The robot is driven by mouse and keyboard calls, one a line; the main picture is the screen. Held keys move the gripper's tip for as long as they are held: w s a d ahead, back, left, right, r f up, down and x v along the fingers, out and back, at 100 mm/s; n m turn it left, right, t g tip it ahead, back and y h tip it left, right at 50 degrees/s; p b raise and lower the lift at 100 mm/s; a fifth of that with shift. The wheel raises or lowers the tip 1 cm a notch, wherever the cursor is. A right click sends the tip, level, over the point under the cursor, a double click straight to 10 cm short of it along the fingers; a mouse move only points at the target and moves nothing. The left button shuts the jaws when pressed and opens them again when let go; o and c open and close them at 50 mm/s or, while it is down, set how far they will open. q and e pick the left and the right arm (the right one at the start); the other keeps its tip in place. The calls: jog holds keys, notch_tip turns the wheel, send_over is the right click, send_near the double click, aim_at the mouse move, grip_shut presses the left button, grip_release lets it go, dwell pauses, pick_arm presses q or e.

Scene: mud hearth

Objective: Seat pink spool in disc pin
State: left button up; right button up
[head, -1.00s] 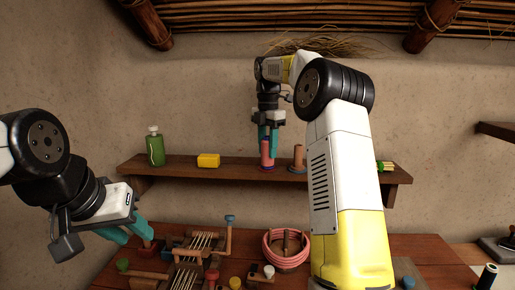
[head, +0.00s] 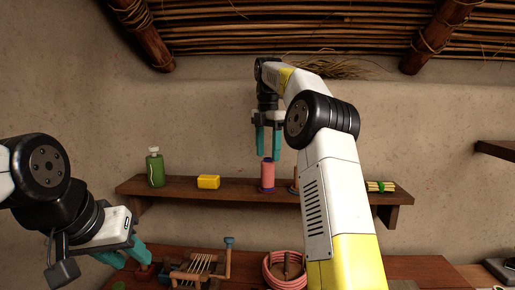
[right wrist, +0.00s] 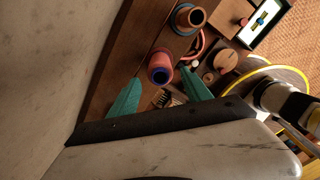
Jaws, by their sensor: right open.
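The pink spool (head: 267,175) stands upright on the wooden shelf, with a blue rim at its foot. It also shows in the right wrist view (right wrist: 160,68), with a dark hole in its top. My right gripper (head: 268,152) is open and empty just above the spool, fingers pointing down on either side of its top. A brown cylinder (right wrist: 188,17) on a blue-grey disc stands beside the spool, partly hidden by my right arm in the head view. I cannot see a pin inside the spool. My left gripper (head: 138,264) is open, low at the left.
The shelf (head: 230,191) also holds a green bottle (head: 155,168), a yellow block (head: 208,182) and a yellow-green bundle (head: 380,187). Below, the table carries a wooden frame with strings (head: 200,266) and a pink coil (head: 275,277). Shelf room is free between block and spool.

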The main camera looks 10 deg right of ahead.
jog(key=s+a+r+m+t, duration=0.1)
jog(key=s+r+m+t, duration=0.1)
jog(key=s+m, duration=0.4)
jog(key=s+a+r+m+t, duration=0.15)
jog(key=s+m, duration=0.25)
jog(key=s, duration=0.5)
jog(key=s+a+f+m+t+y, duration=0.1)
jog(key=s+f+m, duration=0.5)
jog(key=s, duration=0.3)
jog(key=s+a+f+m+t+y, duration=0.1)
jog(key=s+f+m, duration=0.6)
jog(key=s, duration=0.2)
jog(key=shift+a+t, duration=0.15)
jog(key=shift+t, duration=0.2)
jog(key=shift+s+f, duration=0.1)
